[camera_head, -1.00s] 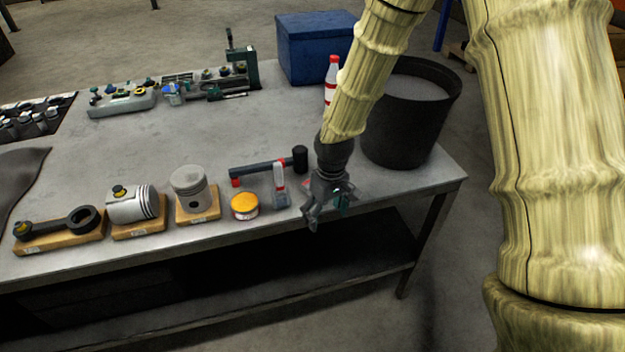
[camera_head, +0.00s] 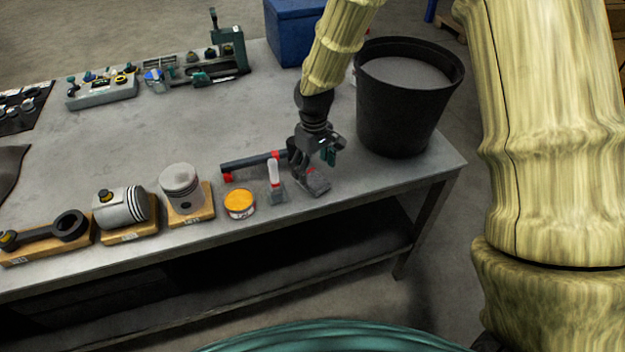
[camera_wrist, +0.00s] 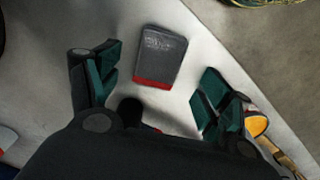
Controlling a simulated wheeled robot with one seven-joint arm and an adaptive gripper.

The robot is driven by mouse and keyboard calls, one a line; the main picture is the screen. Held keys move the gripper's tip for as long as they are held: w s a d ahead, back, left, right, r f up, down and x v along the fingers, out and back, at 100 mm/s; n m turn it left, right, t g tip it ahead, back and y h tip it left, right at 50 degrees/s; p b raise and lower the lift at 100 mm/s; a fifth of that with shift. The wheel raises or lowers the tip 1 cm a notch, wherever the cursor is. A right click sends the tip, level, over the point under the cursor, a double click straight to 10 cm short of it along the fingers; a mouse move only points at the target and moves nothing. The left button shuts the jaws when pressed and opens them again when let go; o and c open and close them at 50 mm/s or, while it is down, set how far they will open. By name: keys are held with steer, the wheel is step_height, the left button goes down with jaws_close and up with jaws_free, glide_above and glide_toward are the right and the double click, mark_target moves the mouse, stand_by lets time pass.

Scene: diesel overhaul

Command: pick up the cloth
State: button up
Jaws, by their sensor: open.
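A small grey flat piece with a red band along one edge (camera_head: 315,183) lies on the bench near its front edge; it looks like a folded cloth, though its texture is hard to make out. In the wrist view the same grey piece (camera_wrist: 160,55) lies ahead, between the lines of my two fingers. My gripper (camera_head: 314,160) is open, points down and is just behind and above the piece, partly covering its red end. In the wrist view my gripper's teal-padded fingers (camera_wrist: 162,78) are apart with nothing held between them.
A black bucket (camera_head: 395,115) stands close at right. A dark limp sheet (camera_head: 10,168) lies at the far left. The bench middle is clear.

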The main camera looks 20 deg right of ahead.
mark_target(314, 179)
steer(key=shift+s, duration=0.3)
steer(key=f+p, duration=0.2)
steer(key=f, duration=0.1)
steer(key=shift+w+f, duration=0.2)
steer(key=shift+w, duration=0.2)
steer(key=shift+f, duration=0.85)
steer(key=shift+s, duration=0.1)
steer(key=c, duration=1.2)
steer(key=shift+r, duration=0.15)
steer(key=shift+r+b, duration=1.25)
steer(key=shift+r, duration=3.7)
